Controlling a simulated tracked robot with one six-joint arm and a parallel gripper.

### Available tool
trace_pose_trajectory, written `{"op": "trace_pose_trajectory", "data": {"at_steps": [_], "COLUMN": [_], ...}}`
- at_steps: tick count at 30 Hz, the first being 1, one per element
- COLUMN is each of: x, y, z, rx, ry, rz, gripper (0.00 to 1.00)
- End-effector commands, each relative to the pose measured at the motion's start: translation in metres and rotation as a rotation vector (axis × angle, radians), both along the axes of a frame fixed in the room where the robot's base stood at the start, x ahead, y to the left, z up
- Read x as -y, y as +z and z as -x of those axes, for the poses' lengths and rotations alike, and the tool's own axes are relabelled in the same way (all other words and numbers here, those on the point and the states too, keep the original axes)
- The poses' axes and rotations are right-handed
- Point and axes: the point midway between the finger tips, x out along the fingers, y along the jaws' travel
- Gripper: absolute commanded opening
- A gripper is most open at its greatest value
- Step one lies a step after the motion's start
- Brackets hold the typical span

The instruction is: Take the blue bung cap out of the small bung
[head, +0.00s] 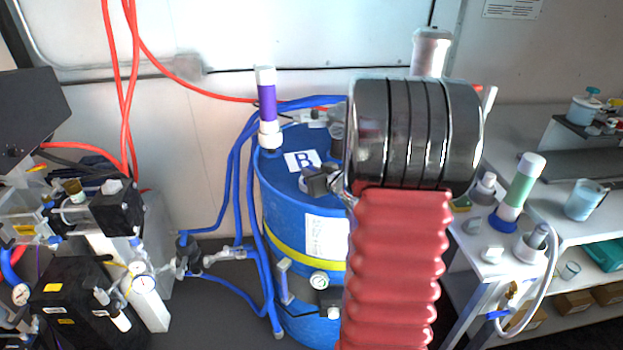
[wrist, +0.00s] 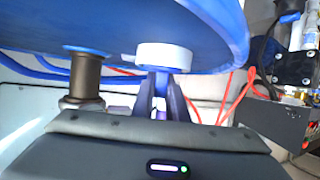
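A blue drum (head: 275,205) stands in the middle of the head view, with a "B" label on its top. My arm hides its right side, and I cannot make out the small bung there. In the wrist view a pale round bung (wrist: 165,55) sits against the blue drum surface (wrist: 205,30). A blue piece (wrist: 162,80), apparently the bung cap, shows just below it between the dark fingertips of my gripper (wrist: 161,88). The fingers flank this piece closely, one on each side. I cannot tell whether they touch it.
A bronze-coloured fitting with a blue ring (wrist: 87,75) stands left of my fingers. A purple and white tube (head: 267,105) rises from the drum's left rim. Blue hoses (head: 228,190) run beside the drum. A bench (head: 505,260) stands right, dark equipment (head: 75,290) left.

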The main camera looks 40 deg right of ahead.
Motion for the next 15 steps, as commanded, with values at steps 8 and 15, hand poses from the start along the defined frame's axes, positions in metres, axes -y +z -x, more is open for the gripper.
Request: {"op": "trace_pose_trajectory", "data": {"at_steps": [8,15], "x": [-0.0003,-0.0004], "y": [-0.002,-0.0022], "z": [0.0008,0.0009], "rx": [-0.004,-0.005], "ry": [0.0,0.0], "rz": [-0.002,-0.002], "gripper": [0.0,0.0]}}
